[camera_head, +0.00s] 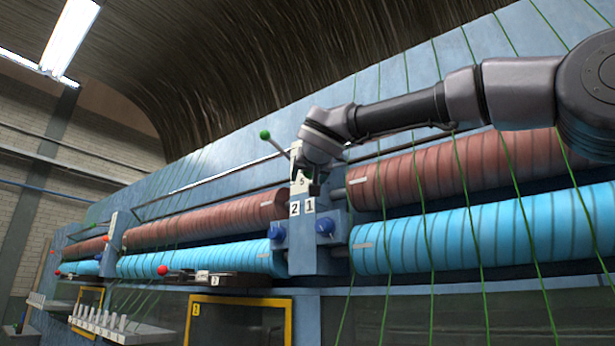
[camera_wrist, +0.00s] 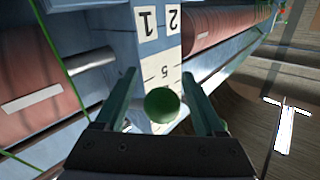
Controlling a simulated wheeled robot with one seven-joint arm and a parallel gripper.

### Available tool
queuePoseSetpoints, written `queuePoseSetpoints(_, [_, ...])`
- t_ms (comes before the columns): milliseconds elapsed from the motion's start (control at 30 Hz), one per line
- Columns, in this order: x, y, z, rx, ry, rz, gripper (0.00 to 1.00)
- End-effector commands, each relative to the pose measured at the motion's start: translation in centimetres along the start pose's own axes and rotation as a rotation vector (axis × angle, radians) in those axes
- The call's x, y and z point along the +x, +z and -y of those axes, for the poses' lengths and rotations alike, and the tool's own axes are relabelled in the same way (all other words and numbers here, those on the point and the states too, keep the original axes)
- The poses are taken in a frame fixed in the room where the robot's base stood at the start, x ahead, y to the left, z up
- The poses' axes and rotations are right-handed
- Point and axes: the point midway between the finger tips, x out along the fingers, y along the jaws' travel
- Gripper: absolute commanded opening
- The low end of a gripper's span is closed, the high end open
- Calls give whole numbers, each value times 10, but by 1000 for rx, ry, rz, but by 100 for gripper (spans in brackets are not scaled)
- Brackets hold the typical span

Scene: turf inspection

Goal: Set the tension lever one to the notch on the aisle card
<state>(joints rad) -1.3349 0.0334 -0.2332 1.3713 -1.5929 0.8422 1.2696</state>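A blue post (camera_head: 310,258) bears plates "2" (camera_head: 295,208) and "1" (camera_head: 309,205), with a white numbered scale (camera_head: 301,181) showing "5" above them. My gripper (camera_head: 315,184) is at the post's upper part. In the wrist view my gripper (camera_wrist: 158,73) has its two green fingers apart, with a green ball knob (camera_wrist: 162,105) between them and gaps on both sides. A green-knobbed lever (camera_head: 265,134) sticks out up and left of the post in the head view. I cannot tell whether both knobs are the same one. No aisle card is identifiable.
Brown rollers (camera_head: 205,222) and cyan rollers (camera_head: 480,235) run along both sides of the post. Green yarns (camera_head: 465,190) cross in front at right. Blue knobs (camera_head: 325,226) sit low on the post. A red knob (camera_head: 162,270) and a yellow frame (camera_head: 238,300) are lower left.

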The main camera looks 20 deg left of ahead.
Motion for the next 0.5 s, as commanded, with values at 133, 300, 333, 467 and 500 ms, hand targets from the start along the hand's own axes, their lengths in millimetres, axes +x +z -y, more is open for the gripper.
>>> queuePoseSetpoints(133, [-4,0,0,0,-1,1,71])
queuePoseSetpoints(300, [-28,-1,0,2,-2,0,71])
queuePoseSetpoints(333, [-34,-1,0,2,-2,0,71])
queuePoseSetpoints(467, [-62,-1,0,1,-2,0,71])
queuePoseSetpoints(500, [-70,-2,-1,2,-1,0,71])
